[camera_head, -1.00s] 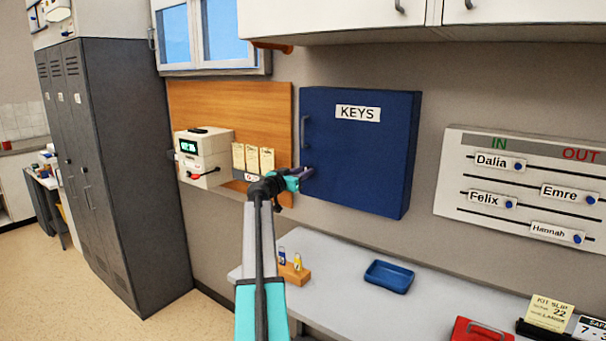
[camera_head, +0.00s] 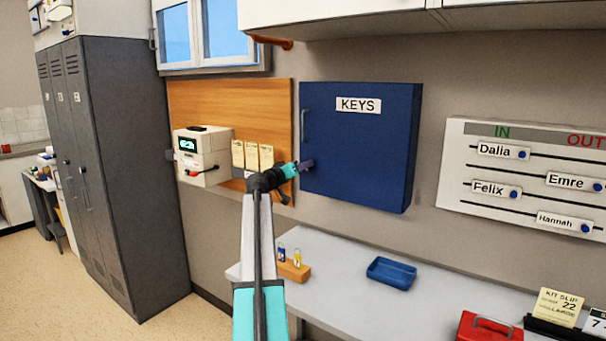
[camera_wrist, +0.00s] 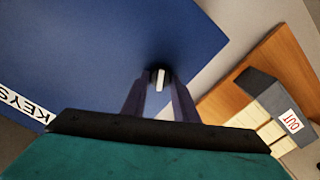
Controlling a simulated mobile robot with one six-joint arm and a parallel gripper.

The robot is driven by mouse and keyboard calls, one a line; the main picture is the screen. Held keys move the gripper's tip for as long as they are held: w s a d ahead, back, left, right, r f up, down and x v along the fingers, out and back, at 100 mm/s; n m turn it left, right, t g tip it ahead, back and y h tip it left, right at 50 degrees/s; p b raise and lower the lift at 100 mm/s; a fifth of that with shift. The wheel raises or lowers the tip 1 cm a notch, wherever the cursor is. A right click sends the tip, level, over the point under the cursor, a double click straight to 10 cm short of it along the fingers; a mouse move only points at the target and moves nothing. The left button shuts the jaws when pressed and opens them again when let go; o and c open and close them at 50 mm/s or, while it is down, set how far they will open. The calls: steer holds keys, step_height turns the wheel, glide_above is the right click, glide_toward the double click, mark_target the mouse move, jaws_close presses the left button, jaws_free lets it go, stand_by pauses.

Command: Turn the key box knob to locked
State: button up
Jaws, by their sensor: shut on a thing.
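The blue key box (camera_head: 362,150), labelled KEYS, hangs on the wall with its door closed flat and a grey handle on its left side. It also fills the upper left of the wrist view (camera_wrist: 90,60). The knob (camera_wrist: 159,76) shows in the wrist view as a dark round base with a pale bar, near the box's edge. My gripper (camera_head: 307,165) is at the lower left of the box front. In the wrist view its two fingers (camera_wrist: 160,92) are shut on the knob, one on each side. In the head view the gripper hides the knob.
A wooden board (camera_head: 270,110) with a card holder (camera_head: 252,157) is left of the box. A white device (camera_head: 203,152) is further left. Below is a counter (camera_head: 340,262) with a blue tray (camera_head: 391,272) and a small wooden block (camera_head: 293,270). Wall cabinets hang above.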

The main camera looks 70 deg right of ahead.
steer(key=n, duration=1.2)
steer(key=shift+w+f, duration=0.1)
steer(key=shift+w, duration=0.05)
stand_by(0.3)
steer(key=o, duration=1.1)
steer(key=shift+c, duration=0.2)
steer(key=shift+a, duration=0.15)
steer(key=b+v, duration=0.3)
steer(key=v, duration=1)
steer(key=shift+a, duration=0.25)
steer(key=shift+w, duration=0.1)
